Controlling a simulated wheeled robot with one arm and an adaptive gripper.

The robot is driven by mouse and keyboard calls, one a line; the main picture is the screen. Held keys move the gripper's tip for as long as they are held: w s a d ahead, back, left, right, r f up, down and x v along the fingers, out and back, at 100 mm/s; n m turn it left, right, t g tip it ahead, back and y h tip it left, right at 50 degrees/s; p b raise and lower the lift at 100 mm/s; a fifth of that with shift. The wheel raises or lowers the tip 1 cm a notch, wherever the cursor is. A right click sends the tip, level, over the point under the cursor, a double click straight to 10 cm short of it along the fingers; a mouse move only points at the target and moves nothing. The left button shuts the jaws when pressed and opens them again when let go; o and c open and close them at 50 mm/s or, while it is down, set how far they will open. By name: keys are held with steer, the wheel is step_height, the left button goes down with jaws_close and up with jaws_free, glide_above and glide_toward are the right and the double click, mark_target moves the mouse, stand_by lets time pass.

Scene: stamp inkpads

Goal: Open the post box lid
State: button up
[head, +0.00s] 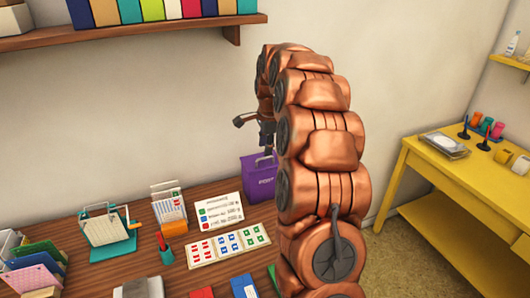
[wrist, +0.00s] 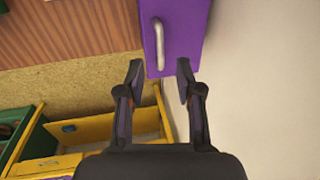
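The purple post box (head: 257,182) stands at the back of the brown desk, partly hidden behind my arm in the head view. In the wrist view, its purple top (wrist: 183,17) has a light metal bar handle (wrist: 158,45). My gripper (wrist: 158,68) is open, with its two dark fingers apart and nothing between them. The fingertips point at the near end of the purple top, just short of the handle. In the head view my gripper (head: 266,140) is above the post box, partly hidden by my arm. The lid looks shut.
A shelf (head: 130,36) hangs above. A yellow table (head: 465,180) stands at the right, across open floor.

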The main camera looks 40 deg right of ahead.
steer(key=f, duration=0.4)
steer(key=shift+w+d+p, duration=0.1)
steer(key=shift+w+p, duration=0.3)
jaws_close()
